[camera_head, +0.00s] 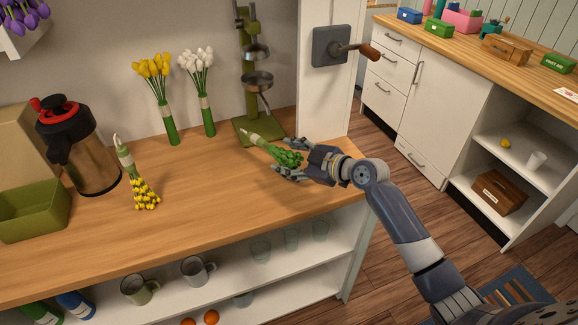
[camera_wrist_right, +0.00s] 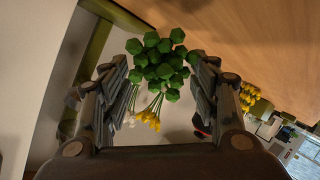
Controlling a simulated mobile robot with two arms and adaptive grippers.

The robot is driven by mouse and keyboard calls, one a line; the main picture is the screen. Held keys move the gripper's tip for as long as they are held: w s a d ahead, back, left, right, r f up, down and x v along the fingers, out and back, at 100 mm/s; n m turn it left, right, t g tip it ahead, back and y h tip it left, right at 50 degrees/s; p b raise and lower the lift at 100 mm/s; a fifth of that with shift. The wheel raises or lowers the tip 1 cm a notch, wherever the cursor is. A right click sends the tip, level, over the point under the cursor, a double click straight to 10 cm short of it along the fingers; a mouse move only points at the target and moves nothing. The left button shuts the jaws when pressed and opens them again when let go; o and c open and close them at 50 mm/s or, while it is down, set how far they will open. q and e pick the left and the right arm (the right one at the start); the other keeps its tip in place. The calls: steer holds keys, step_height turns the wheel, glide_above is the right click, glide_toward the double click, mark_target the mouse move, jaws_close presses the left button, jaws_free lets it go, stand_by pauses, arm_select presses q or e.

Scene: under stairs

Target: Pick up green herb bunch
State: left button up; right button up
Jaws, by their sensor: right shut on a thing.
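The green herb bunch (camera_head: 287,157) is at the right end of the wooden counter, with its pale wrapped stem end pointing to the upper left. My right gripper (camera_head: 283,160) reaches in from the right and is shut on the bunch at its leafy end. In the right wrist view, the dark green leaf cluster (camera_wrist_right: 160,65) sits between the two fingers (camera_wrist_right: 160,90). I cannot tell whether the bunch is clear of the counter or touching it. My left gripper is in neither view.
A green press stand (camera_head: 252,132) is just behind the bunch. A yellow flower bunch (camera_head: 145,193) lies on the counter (camera_head: 210,215); yellow tulips (camera_head: 152,66) and white tulips (camera_head: 197,62) lean at the wall. A flask (camera_head: 85,150) and green bin (camera_head: 32,212) stand left. The middle counter is clear.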

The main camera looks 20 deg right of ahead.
steer(key=s+a+r+b, duration=0.1)
steer(key=s+a, duration=0.1)
steer(key=s, duration=0.5)
steer(key=s+a+r+b, duration=0.1)
steer(key=s, duration=0.7)
steer(key=shift+s+a, duration=0.3)
steer(key=shift+a, duration=0.05)
steer(key=o, duration=0.5)
steer(key=c, duration=0.9)
steer(key=shift+o, duration=0.2)
